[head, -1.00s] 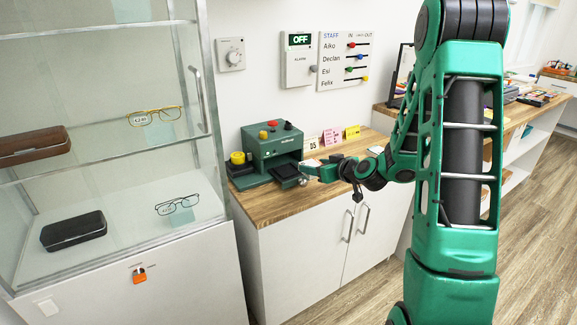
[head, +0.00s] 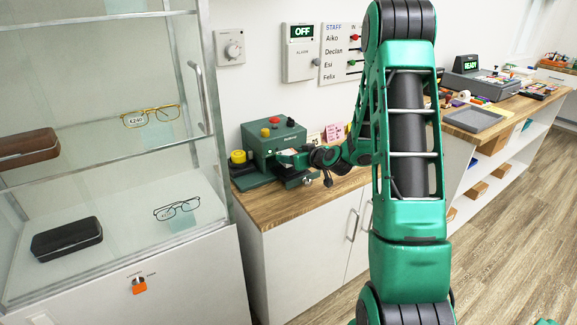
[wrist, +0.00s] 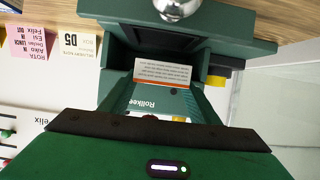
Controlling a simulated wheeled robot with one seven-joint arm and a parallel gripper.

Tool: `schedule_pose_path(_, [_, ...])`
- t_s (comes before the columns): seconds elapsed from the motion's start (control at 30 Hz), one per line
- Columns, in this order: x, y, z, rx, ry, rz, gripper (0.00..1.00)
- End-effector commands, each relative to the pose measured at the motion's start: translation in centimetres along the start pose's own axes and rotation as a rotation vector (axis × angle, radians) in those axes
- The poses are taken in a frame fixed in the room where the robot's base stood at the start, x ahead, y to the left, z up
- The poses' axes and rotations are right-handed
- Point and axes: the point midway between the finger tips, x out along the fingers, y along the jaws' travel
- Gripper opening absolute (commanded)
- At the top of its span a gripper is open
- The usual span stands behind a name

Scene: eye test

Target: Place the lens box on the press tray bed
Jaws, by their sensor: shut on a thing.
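The lens box (wrist: 163,72) is white with printed lines and an orange stripe. It shows between my gripper's fingers (wrist: 164,90) in the wrist view, at the mouth of the green press (head: 266,138). My gripper (head: 288,159) is shut on the box; in the head view only a small pale part of the box shows.
The press stands on a wooden counter (head: 268,208) beside a glass cabinet (head: 120,185) holding glasses and cases. Small cards, including a D5 card (wrist: 80,46), stand beside the press.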

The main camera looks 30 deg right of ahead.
Motion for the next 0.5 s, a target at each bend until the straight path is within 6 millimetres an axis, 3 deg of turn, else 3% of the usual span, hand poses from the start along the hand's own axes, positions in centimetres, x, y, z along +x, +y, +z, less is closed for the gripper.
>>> schedule_pose_path(0.5, [1.4,1.0,3.9,0.004,-0.001,0.011,0.26])
